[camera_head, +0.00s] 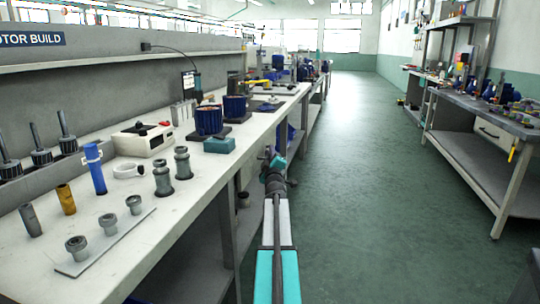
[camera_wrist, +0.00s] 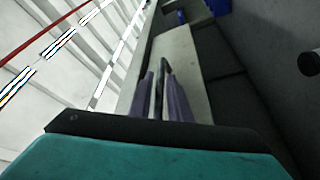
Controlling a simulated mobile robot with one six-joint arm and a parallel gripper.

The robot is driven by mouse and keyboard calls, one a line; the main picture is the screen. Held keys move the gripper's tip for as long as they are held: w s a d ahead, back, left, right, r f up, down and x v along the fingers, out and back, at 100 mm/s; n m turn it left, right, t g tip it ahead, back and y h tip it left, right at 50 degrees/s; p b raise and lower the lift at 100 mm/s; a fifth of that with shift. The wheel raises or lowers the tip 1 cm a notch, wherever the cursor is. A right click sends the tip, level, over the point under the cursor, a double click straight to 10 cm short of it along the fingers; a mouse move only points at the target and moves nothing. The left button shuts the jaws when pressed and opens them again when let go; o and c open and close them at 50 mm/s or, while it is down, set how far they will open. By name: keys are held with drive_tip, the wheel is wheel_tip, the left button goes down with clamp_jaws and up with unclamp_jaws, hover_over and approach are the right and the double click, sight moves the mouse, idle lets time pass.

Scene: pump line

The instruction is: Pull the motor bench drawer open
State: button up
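The motor bench (camera_head: 185,205) is the long pale bench on the left, under a "MOTOR BUILD" sign (camera_head: 32,40). I cannot make out its drawer or a drawer handle in the head view. My gripper (camera_head: 268,158) is at the bench's right front edge, seen small and from behind. In the wrist view, the two purple-grey fingers of my gripper (camera_wrist: 162,88) point at a pale panel (camera_wrist: 193,68), which I cannot identify for sure. A narrow dark strip shows between the fingers. I cannot tell whether it is a handle or whether they touch anything.
Blue motors (camera_head: 208,120), a white box device (camera_head: 143,139), metal fittings and a teal block (camera_head: 219,144) stand on the bench. A lower shelf (camera_head: 190,262) lies beneath. The green floor (camera_head: 370,180) to the right is open, up to another bench (camera_head: 497,118).

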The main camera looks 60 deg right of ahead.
clamp_jaws()
drive_tip(key=shift+s+a+p, duration=0.1)
drive_tip(key=shift+p, duration=0.35)
